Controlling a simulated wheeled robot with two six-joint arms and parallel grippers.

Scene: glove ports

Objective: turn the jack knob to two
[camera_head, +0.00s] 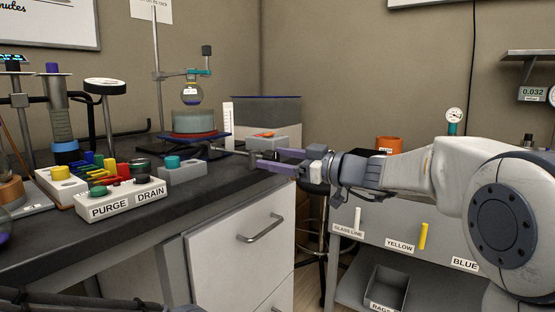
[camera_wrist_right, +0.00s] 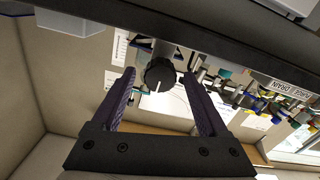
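The jack knob (camera_wrist_right: 160,75) is round and black with a white pointer line, on a pale shaft, in the right wrist view. My right gripper (camera_wrist_right: 159,74) is open, with one purple finger on each side of the knob and a visible gap to each. In the head view the right gripper (camera_head: 258,160) reaches left past the bench edge; I cannot clearly make out the knob there. The lab jack (camera_head: 205,146) with its blue plates stands under the flask heater. I cannot read any number marks around the knob. My left gripper is not in view.
A grey box with an orange top (camera_head: 268,135) stands just behind the right gripper. A PURGE and DRAIN valve block (camera_head: 125,200) and a grey block with a teal knob (camera_head: 172,162) stand to the left. A drawer cabinet (camera_head: 245,235) is below the gripper.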

